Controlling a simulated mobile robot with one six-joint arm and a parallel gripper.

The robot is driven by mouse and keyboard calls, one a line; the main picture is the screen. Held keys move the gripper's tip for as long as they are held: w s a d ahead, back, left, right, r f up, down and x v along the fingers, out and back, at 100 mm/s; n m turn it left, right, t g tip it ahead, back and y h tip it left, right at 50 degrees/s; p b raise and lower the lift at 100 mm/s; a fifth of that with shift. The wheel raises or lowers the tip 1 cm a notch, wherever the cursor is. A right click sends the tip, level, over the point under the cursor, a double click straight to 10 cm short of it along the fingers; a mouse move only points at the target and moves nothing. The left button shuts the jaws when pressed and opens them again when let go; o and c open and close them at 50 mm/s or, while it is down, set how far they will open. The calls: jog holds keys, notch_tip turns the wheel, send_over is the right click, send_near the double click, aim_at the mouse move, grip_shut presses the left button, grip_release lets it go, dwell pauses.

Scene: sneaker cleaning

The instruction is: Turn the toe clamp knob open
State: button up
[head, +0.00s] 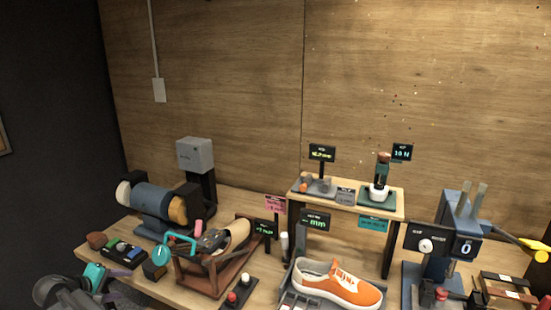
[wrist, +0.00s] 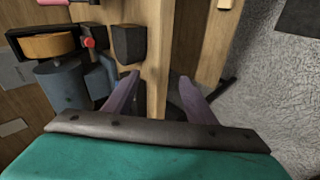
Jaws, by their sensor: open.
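An orange sneaker (head: 342,283) with a white sole rests on a grey fixture at the front middle of the bench in the head view. I cannot tell for sure which part is the toe clamp knob. A teal knob (head: 160,252) sits on a dark block at the left, and a pale round knob (head: 426,245) is on the blue press at the right. My gripper (wrist: 159,76) is open and empty in the wrist view, its two purple-grey fingers apart over the bench edge. In the head view my arm is low at the left, away from the sneaker.
A blue motor with buffing wheels (head: 152,204) and a brown wooden frame (head: 205,275) crowd the left. A raised wooden shelf (head: 350,205) stands behind the sneaker. In the wrist view, a dark block (wrist: 128,43) is near the left finger, and grey floor (wrist: 265,100) lies right.

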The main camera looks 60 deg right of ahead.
jog(key=d+r+m+h+p, duration=0.1)
jog(key=d+r+m+h, duration=0.15)
jog(key=d+r, duration=0.7)
jog(key=s+d+r+m+g+h, duration=0.1)
jog(key=s+d+r+m+g, duration=0.35)
jog(key=d, duration=0.45)
jog(key=s+d+r+m+g, duration=0.2)
jog(key=s+d+r+m, duration=0.25)
jog(key=s+d, duration=0.4)
jog(key=m+g+y+b, duration=0.2)
jog(key=m+g+y, duration=0.4)
jog(key=m+g, duration=1.1)
send_near(385, 154)
jog(key=w+r+m+t, duration=0.1)
jog(key=w+a+m+t, duration=0.1)
jog(key=m, duration=0.1)
jog(key=w+r+m+t, duration=0.1)
jog(key=w, duration=0.1)
jog(key=shift+a+r+t, duration=0.35)
jog(key=shift+a, duration=0.05)
jog(key=shift+s, duration=0.15)
jog(key=p+x, duration=0.4)
jog(key=x, duration=0.9)
jog(key=shift+s+f+p, duration=0.1)
jog(key=shift+s+p, duration=0.2)
jog(key=shift+p, duration=0.05)
